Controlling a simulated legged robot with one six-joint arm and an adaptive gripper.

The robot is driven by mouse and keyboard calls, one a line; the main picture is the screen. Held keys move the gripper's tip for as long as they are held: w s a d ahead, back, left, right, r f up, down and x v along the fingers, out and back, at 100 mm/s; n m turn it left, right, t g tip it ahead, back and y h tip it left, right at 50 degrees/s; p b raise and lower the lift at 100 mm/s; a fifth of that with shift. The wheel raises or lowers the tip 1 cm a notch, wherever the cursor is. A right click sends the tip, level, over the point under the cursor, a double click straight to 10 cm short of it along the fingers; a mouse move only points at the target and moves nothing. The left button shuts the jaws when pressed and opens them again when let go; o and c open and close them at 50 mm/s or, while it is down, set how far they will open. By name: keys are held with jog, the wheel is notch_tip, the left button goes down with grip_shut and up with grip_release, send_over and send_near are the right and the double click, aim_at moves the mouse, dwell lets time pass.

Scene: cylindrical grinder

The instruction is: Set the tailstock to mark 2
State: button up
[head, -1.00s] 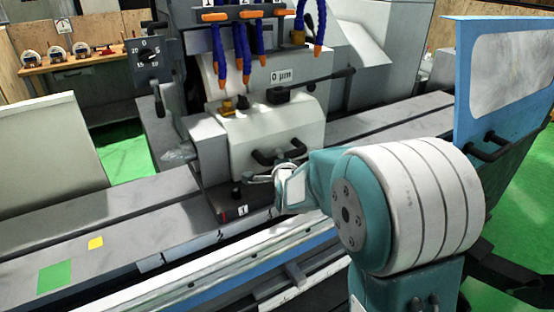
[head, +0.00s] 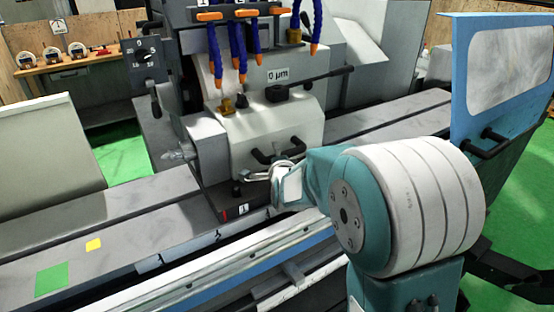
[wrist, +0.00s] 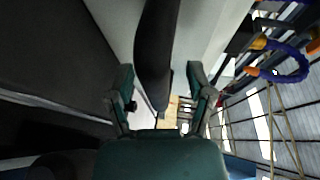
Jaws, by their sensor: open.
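The tailstock (head: 262,135) is a light grey housing on the machine's long table, with its pointed centre (head: 178,154) facing left. A black bar handle (head: 263,157) sticks out of its front. A small label reading 1 (head: 244,208) and a red line (head: 225,214) show on its dark base. Small marks (head: 218,236) run along the table's front edge; their numbers are too small to read surely.
Blue coolant hoses with orange nozzles (head: 241,60) hang above the tailstock. A black lever (head: 318,82) sticks out at its top right. A blue door panel (head: 500,90) stands at the right. The table left of the tailstock is clear, with yellow and green squares (head: 50,280).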

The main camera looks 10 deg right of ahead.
notch_tip(320, 180, up, 10)
jog(key=shift+d+f, duration=0.15)
jog(key=shift+f, duration=0.1)
jog(key=shift+s+r, duration=0.2)
jog(key=shift+w+a+f, duration=0.2)
jog(key=shift+f, duration=0.1)
